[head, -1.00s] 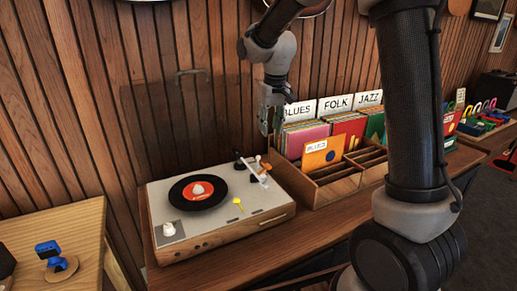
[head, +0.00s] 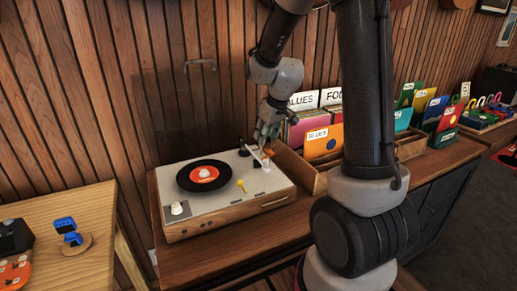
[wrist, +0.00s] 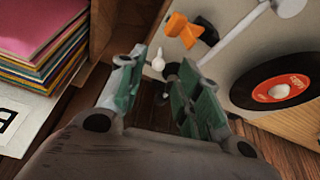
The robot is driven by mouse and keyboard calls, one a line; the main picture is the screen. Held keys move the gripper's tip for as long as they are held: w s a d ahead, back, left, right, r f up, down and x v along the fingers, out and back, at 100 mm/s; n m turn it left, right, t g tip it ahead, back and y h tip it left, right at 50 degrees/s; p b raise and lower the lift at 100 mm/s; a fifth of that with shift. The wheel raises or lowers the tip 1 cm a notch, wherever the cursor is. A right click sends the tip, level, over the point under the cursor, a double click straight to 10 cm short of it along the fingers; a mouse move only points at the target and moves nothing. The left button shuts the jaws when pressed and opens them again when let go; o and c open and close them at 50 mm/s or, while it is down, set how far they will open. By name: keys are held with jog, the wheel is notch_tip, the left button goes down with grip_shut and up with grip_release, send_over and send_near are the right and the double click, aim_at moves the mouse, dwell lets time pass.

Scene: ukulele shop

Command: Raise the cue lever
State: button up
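The record player (head: 215,230) stands on a wooden cabinet with a black record (head: 205,176) on it. Its white tonearm (head: 245,163) is at the right rear of the deck and shows in the wrist view (wrist: 235,36). A small orange part (wrist: 183,30) and a white-tipped stub (wrist: 158,63) are beside the arm. I cannot tell for sure which is the cue lever. My gripper (head: 266,130) is open over the right rear; in the wrist view the stub shows near the gap between its green fingertips (wrist: 150,78).
A record crate (head: 310,178) stands close right of the player. A raised dark lid (head: 190,110) is behind the deck. A wooden table (head: 75,200) with a blue item (head: 66,230) is at left. The cabinet front edge is clear.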

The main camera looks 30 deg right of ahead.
jog(key=x, duration=0.7)
jog(key=shift+d+f, duration=0.1)
